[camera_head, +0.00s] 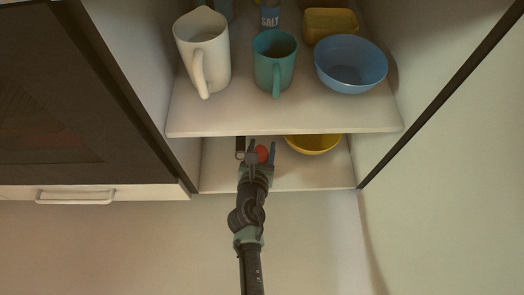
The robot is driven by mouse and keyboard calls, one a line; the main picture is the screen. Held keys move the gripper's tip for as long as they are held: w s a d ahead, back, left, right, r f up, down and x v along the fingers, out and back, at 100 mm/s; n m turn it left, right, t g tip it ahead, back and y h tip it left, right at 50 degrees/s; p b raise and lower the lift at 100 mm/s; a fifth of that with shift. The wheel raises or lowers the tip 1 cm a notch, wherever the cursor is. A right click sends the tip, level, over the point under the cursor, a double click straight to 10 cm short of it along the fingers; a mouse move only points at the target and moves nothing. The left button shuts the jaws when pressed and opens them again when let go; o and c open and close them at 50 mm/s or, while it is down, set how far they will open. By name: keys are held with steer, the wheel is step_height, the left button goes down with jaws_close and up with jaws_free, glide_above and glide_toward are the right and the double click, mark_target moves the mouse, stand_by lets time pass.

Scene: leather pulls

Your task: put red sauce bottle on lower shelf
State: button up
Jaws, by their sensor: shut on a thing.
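The lower shelf (310,178) is the bottom board of the open cabinet. My gripper (259,150) reaches up from below into the space over this shelf, under the upper shelf's front edge. The red sauce bottle (262,154) shows as a small red-orange shape between the fingers, and the gripper is shut on it. Most of the bottle is hidden by the gripper and the upper shelf. I cannot tell whether the bottle touches the lower shelf.
A yellow bowl (314,144) sits right of my gripper on the lower shelf. The upper shelf (285,121) holds a white pitcher (203,52), teal mug (274,60), blue bowl (350,64), salt container (270,16) and yellow box (330,24). Cabinet walls bound both sides.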

steer(key=shift+w, duration=0.15)
steer(key=shift+f, duration=0.25)
steer(key=o, duration=0.7)
steer(key=shift+o, duration=0.2)
steer(key=shift+r, duration=0.15)
steer(key=shift+s+r+p, duration=0.25)
steer(key=shift+p, duration=0.1)
steer(key=p+v, duration=0.5)
steer(key=v, duration=0.6)
steer(key=shift+s, duration=0.25)
